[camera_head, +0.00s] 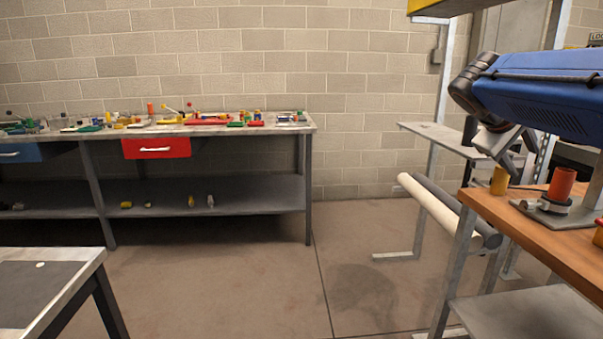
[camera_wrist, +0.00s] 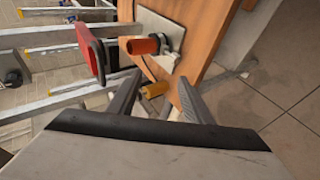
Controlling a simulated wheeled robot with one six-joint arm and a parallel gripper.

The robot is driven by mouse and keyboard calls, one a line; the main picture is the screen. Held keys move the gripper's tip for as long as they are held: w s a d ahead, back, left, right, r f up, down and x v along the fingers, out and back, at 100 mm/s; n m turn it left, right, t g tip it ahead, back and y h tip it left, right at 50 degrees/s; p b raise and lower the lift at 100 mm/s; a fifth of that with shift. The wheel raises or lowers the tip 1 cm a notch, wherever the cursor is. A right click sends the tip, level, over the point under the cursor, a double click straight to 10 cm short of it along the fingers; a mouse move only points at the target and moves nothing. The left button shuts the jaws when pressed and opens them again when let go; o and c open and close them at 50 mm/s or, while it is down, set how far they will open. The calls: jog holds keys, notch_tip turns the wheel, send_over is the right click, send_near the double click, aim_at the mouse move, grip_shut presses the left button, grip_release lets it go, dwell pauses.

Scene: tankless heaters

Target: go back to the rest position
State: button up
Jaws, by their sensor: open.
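My gripper (camera_head: 508,158) is at the right of the head view, at the end of my blue arm, above the near edge of a wooden-topped bench (camera_head: 480,203). Its two fingers are apart in the wrist view (camera_wrist: 160,88), with nothing held. A small yellow cylinder (camera_head: 499,181) stands on the bench just below the gripper. In the wrist view the yellow cylinder (camera_wrist: 154,90) shows between the fingers, farther off. An orange-red cylinder (camera_head: 561,183) stands on a grey plate fixture farther right; it also shows in the wrist view (camera_wrist: 142,46).
Pipe rolls (camera_head: 430,205) hang left of the bench. A long workbench (camera_head: 200,130) with small parts and a red drawer (camera_head: 156,146) stands along the wall. The middle floor is clear.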

jog(key=s+a+f+m+y, duration=0.1)
jog(key=s+a+f+y, duration=0.2)
jog(key=s+a+f, duration=0.3)
jog(key=s+a+f+m+y, duration=0.1)
jog(key=s+a+f+y, duration=0.2)
jog(key=s+a+f, duration=0.4)
jog(key=s+a+f+m+y, duration=0.1)
jog(key=s+a+f+y, duration=0.2)
jog(key=s+a+f, duration=0.4)
jog(key=s+f, duration=0.3)
jog(key=f, duration=0.6)
jog(key=shift+s+a+y, duration=0.15)
jog(key=shift+s+y, duration=0.15)
